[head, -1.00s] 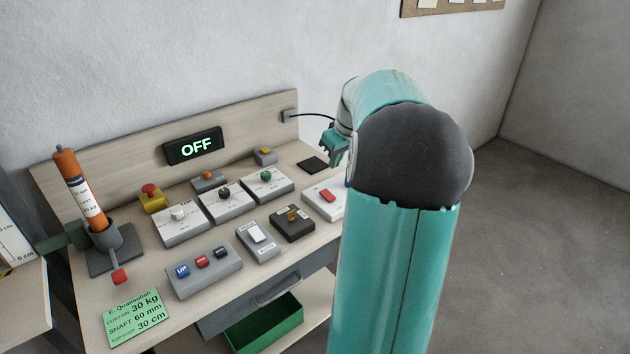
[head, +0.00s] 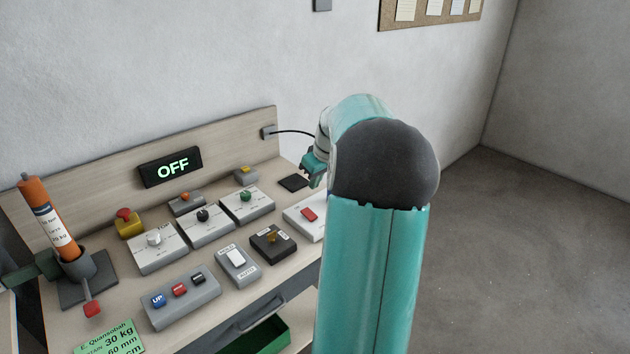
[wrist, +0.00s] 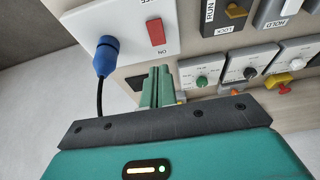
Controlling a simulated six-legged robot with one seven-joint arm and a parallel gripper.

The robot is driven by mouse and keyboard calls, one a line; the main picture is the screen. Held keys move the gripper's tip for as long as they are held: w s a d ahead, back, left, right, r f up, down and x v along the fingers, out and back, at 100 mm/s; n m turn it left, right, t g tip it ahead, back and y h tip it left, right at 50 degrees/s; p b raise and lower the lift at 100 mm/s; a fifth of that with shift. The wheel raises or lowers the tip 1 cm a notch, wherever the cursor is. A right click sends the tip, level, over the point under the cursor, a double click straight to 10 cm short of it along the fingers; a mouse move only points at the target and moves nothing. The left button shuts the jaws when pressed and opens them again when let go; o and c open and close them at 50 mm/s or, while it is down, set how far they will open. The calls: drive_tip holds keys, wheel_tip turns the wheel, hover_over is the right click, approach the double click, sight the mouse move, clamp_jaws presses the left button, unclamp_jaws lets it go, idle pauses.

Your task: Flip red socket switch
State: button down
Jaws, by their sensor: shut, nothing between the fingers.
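The red socket switch (head: 309,214) is a red rocker on a white socket box (head: 294,222) at the right end of the bench. In the wrist view the switch (wrist: 156,32) sits between an ON label below it and a partly cut-off label above; I cannot tell which side is pressed. A blue plug (wrist: 105,55) with a black cable is in the same box, left of the switch. My gripper (wrist: 160,75) is shut and empty, its fingertips just below the switch in the wrist view, apart from it. In the head view my gripper (head: 308,166) is behind the box, partly hidden by my arm.
A display (head: 170,167) on the backboard reads OFF. Several knob boxes, a yellow emergency button (head: 129,222), a three-button box (head: 181,298), a white rocker box (head: 238,264) and a black switch box (head: 272,243) crowd the bench. An orange cylinder (head: 48,217) stands at left.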

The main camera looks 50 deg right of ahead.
sight(306, 212)
drive_tip(key=x, duration=1)
drive_tip(key=shift+s+a+f, duration=0.1)
drive_tip(key=shift+a+f, duration=0.05)
drive_tip(key=shift+f, duration=0.3)
drive_tip(key=shift+f+g, duration=0.25)
drive_tip(key=shift+g, duration=0.05)
drive_tip(key=shift+s+a, duration=0.1)
drive_tip(key=shift+s, duration=0.6)
